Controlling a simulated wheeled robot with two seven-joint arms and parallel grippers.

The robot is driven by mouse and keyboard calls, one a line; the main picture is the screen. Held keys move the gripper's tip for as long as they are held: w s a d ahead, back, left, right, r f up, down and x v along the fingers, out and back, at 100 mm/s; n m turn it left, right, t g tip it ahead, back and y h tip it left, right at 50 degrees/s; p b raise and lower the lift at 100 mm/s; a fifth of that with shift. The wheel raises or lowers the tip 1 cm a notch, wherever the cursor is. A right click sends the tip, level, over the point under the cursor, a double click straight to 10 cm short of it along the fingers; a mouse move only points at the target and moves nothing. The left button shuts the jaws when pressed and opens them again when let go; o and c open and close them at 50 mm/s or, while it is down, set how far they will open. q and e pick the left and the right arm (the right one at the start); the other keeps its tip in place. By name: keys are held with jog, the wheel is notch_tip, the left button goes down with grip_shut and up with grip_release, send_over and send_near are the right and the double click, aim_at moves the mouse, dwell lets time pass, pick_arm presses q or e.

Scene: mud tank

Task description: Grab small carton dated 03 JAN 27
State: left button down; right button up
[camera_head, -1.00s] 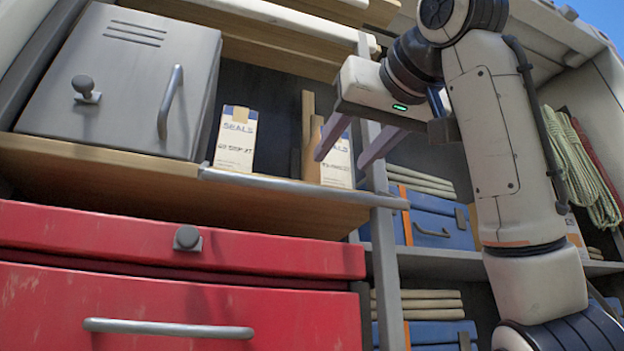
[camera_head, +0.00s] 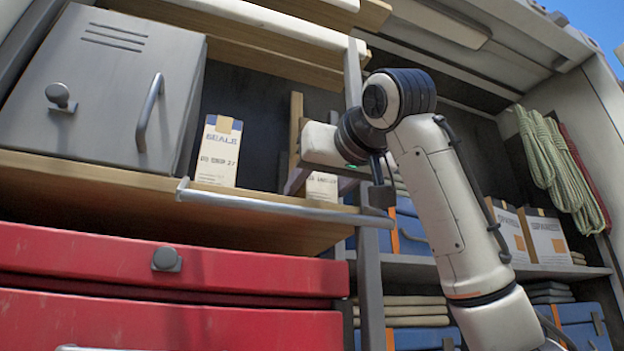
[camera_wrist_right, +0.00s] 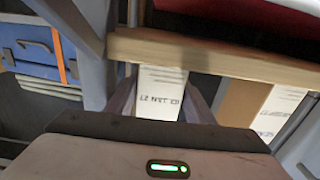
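A small white SEALS carton (camera_head: 321,187) stands on the wooden shelf, mostly hidden behind my right gripper in the head view. In the right wrist view this carton (camera_wrist_right: 160,92) appears upside down, with print that looks like 03 JAN 27. My right gripper (camera_wrist_right: 160,103) is open, with one finger on each side of the carton; I cannot tell whether they touch it. A second SEALS carton (camera_head: 219,152) stands to the left, its date seeming to end in SEP 27; it also shows in the right wrist view (camera_wrist_right: 279,112). My left gripper is out of view.
A grey metal box (camera_head: 100,85) stands left on the shelf (camera_head: 90,190). A metal rail (camera_head: 280,207) runs along the shelf front, and a grey post (camera_head: 370,270) rises beside the gripper. Red drawers (camera_head: 160,270) lie below. SPARES boxes (camera_head: 545,238) stand right.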

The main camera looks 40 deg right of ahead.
jog(key=c, duration=0.7)
jog(key=shift+c, duration=0.3)
jog(key=shift+r, duration=0.1)
